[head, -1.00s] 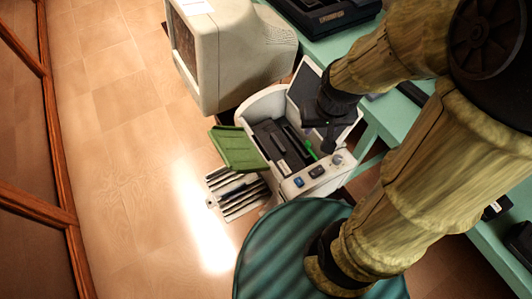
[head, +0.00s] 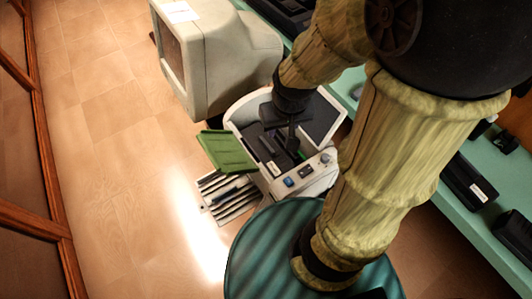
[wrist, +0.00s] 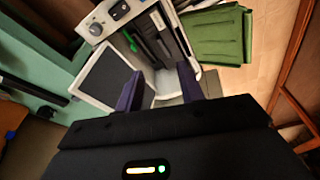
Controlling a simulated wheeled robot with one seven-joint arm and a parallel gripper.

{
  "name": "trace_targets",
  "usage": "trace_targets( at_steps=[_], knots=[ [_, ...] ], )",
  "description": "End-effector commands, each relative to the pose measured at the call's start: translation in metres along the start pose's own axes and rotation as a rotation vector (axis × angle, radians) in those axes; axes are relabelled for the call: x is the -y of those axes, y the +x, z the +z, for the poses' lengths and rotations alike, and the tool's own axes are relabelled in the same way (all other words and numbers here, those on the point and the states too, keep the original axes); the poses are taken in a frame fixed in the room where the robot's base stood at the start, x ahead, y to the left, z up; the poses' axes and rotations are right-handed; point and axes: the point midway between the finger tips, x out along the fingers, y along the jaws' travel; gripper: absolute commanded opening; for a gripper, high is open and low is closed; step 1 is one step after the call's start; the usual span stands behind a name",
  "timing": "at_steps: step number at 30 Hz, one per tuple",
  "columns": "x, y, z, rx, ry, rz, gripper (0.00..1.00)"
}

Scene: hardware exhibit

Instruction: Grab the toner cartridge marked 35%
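An open white printer (head: 318,180) holds dark toner cartridges (head: 266,148) side by side in its bay; they also show in the wrist view (wrist: 150,42). One has a small pale label in the head view, too small to read, so I cannot tell which is marked 35%. A green part shows beside them in the wrist view (wrist: 131,41). My gripper (head: 291,142) is over the bay and hides part of it. In the wrist view its two purple fingers (wrist: 160,86) are apart with nothing held between them, short of the cartridges in the picture.
The printer's raised lid (head: 325,118) stands close beside my gripper. A green flap (head: 226,152) sticks out at the left, above a slatted tray (head: 230,195). A beige monitor (head: 222,60) stands behind. A teal table (head: 500,230) with labelled black items lies right. Floor at left is clear.

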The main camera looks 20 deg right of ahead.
Motion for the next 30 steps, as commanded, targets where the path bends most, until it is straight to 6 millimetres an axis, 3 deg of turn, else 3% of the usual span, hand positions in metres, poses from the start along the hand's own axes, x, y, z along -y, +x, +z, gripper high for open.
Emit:
trace_targets(
  at_steps=[5,12,18,30],
  knots=[
    [0.000,0.027,-0.028,0.051,-0.067,0.003,0.38],
    [-0.001,0.091,-0.082,0.160,-0.211,-0.013,0.38],
    [-0.001,0.129,-0.107,0.215,-0.288,-0.035,0.38],
    [-0.002,0.135,-0.112,0.223,-0.301,-0.038,0.38]
  ],
)
